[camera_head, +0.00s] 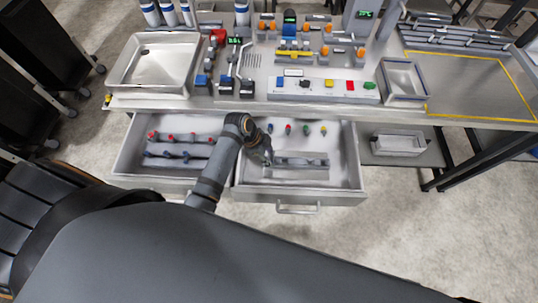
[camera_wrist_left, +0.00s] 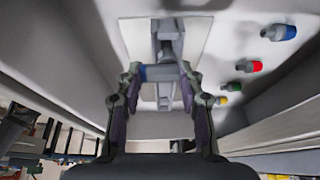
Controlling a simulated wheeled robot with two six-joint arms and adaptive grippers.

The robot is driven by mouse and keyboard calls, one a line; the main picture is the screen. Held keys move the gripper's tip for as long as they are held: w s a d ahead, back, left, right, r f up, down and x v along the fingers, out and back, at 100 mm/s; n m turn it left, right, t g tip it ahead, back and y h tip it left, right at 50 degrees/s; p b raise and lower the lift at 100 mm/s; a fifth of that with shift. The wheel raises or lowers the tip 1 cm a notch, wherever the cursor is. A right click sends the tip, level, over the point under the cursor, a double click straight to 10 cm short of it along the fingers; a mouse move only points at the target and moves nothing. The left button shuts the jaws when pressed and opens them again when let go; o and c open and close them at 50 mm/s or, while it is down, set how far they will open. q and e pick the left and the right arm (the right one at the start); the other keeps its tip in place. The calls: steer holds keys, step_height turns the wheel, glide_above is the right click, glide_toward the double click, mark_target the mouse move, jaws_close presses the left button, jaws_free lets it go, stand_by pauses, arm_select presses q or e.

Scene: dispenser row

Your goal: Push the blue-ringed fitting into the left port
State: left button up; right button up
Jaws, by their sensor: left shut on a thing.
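My left gripper (camera_head: 267,161) reaches into the right drawer, at the left end of a grey block on a pale plate (camera_head: 303,172). In the left wrist view, the fingertips (camera_wrist_left: 160,73) are shut on the blue-ringed fitting (camera_wrist_left: 151,72), whose blue band shows between them. The fitting lies across the grey block (camera_wrist_left: 167,30), close to or touching it. The fingers hide part of the block, and I cannot tell whether the fitting is inside a port. My right gripper is not in view.
Along the drawer's back lie loose fittings, including a red one (camera_head: 288,129) and a yellow one (camera_head: 323,130). The left drawer (camera_head: 125,160) holds bars with red and blue parts. The bench (camera_head: 290,103) with its devices overhangs behind both drawers. The drawer's right side is clear.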

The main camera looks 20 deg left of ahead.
arm_select(q)
steer(key=shift+f+b, duration=0.4)
steer(key=shift+f, duration=0.7)
steer(key=o, duration=1)
steer(key=shift+c, duration=0.2)
steer(key=v, duration=1.2)
steer(key=shift+d, duration=0.1)
